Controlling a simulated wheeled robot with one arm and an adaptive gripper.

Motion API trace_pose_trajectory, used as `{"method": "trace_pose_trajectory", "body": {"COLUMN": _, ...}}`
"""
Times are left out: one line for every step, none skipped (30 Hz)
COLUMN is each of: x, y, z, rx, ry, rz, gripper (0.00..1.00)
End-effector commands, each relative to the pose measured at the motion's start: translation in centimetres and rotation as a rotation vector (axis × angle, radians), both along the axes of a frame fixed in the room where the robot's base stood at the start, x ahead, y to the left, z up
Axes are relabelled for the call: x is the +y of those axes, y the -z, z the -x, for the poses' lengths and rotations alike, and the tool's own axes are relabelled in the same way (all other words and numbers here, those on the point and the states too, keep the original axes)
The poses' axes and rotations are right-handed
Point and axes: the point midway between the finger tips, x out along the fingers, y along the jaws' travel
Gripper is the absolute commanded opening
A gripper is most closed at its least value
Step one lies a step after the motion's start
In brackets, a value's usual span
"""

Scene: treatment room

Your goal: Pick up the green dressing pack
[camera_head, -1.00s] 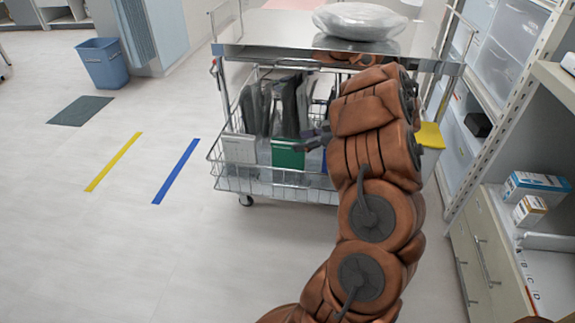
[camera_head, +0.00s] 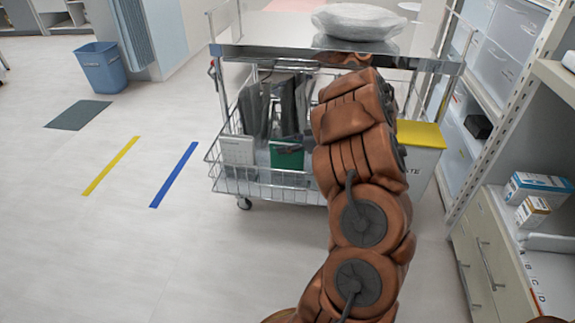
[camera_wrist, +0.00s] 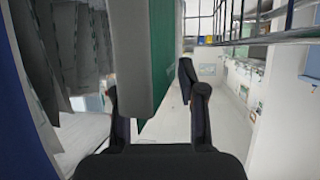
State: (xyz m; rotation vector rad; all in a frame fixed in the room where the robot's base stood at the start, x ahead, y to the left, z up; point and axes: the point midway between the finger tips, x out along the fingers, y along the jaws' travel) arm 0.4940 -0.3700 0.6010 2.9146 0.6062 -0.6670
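The green dressing pack (camera_head: 286,157) stands in the wire basket (camera_head: 262,185) on the cart's lower level, at its front. In the wrist view a green face (camera_wrist: 160,75) shows between my gripper's fingers (camera_wrist: 152,85), partly covered by a grey upright item (camera_wrist: 130,50). The fingers are spread apart, with a gap between the green face and the right finger. I cannot tell whether the left finger touches anything. In the head view my arm hides most of the gripper.
A white box (camera_head: 238,151) stands left of the green pack, with dark grey items (camera_head: 255,105) behind. A clear-wrapped bundle (camera_head: 360,21) lies on the steel cart top (camera_head: 270,50). A yellow-lidded bin (camera_head: 420,135) is at right, beside shelving.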

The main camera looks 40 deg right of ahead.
Motion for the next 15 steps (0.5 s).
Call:
{"method": "trace_pose_trajectory", "body": {"x": 0.00, "y": 0.00, "z": 0.01, "rx": 0.000, "ry": 0.000, "rz": 0.000, "gripper": 0.32}}
{"method": "trace_pose_trajectory", "body": {"x": 0.00, "y": 0.00, "z": 0.01, "rx": 0.000, "ry": 0.000, "rz": 0.000, "gripper": 0.29}}
{"method": "trace_pose_trajectory", "body": {"x": 0.00, "y": 0.00, "z": 0.01, "rx": 0.000, "ry": 0.000, "rz": 0.000, "gripper": 0.25}}
{"method": "trace_pose_trajectory", "body": {"x": -0.01, "y": 0.00, "z": 0.01, "rx": 0.000, "ry": 0.000, "rz": 0.000, "gripper": 0.22}}
{"method": "trace_pose_trajectory", "body": {"x": 0.00, "y": 0.00, "z": 0.01, "rx": 0.000, "ry": 0.000, "rz": 0.000, "gripper": 0.19}}
{"method": "trace_pose_trajectory", "body": {"x": 0.00, "y": 0.00, "z": 0.01, "rx": 0.000, "ry": 0.000, "rz": 0.000, "gripper": 0.14}}
{"method": "trace_pose_trajectory", "body": {"x": -0.01, "y": 0.01, "z": 0.02, "rx": 0.000, "ry": 0.000, "rz": 0.000, "gripper": 0.11}}
{"method": "trace_pose_trajectory", "body": {"x": -0.01, "y": 0.01, "z": 0.02, "rx": 0.000, "ry": 0.000, "rz": 0.000, "gripper": 0.08}}
{"method": "trace_pose_trajectory", "body": {"x": -0.01, "y": 0.01, "z": 0.02, "rx": 0.000, "ry": 0.000, "rz": 0.000, "gripper": 0.04}}
{"method": "trace_pose_trajectory", "body": {"x": -0.01, "y": 0.01, "z": 0.02, "rx": 0.000, "ry": 0.000, "rz": 0.000, "gripper": 0.01}}
{"method": "trace_pose_trajectory", "body": {"x": -0.01, "y": 0.01, "z": 0.02, "rx": 0.000, "ry": 0.000, "rz": 0.000, "gripper": 0.00}}
{"method": "trace_pose_trajectory", "body": {"x": -0.01, "y": 0.01, "z": 0.02, "rx": 0.000, "ry": 0.000, "rz": 0.000, "gripper": 0.00}}
{"method": "trace_pose_trajectory", "body": {"x": -0.01, "y": 0.00, "z": 0.01, "rx": 0.000, "ry": 0.000, "rz": 0.000, "gripper": 0.00}}
{"method": "trace_pose_trajectory", "body": {"x": -0.01, "y": 0.00, "z": 0.01, "rx": 0.000, "ry": 0.000, "rz": 0.000, "gripper": 0.00}}
{"method": "trace_pose_trajectory", "body": {"x": -0.01, "y": 0.00, "z": 0.01, "rx": 0.000, "ry": 0.000, "rz": 0.000, "gripper": 0.00}}
